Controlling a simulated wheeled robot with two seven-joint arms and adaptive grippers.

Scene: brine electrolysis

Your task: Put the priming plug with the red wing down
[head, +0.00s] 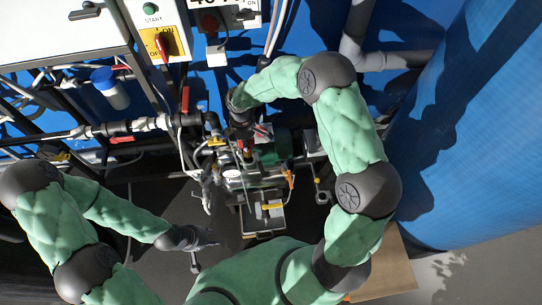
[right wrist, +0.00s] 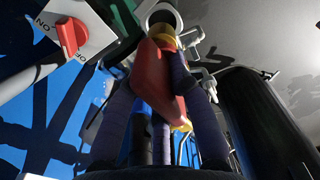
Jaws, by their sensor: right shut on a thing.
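The priming plug with the red wing (right wrist: 157,78) is between the fingers of my right gripper (right wrist: 160,70) in the right wrist view. Its red wing faces the camera and yellow parts show at its upper and lower ends. A grey ring (right wrist: 165,14) is just beyond the plug; I cannot tell whether they touch. In the head view my right gripper (head: 245,130) is over the pump assembly (head: 248,178), and the plug is not clear there. My left gripper (head: 205,238) is low, left of the pump, with nothing visible in it; its finger opening is unclear.
A small tray (head: 264,224) with a yellow item is in front of the pump. Pipes with red-handled valves (head: 120,138) run to the left. A yellow panel with a red switch (head: 165,46) hangs above. A large blue tank (head: 480,120) stands at right.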

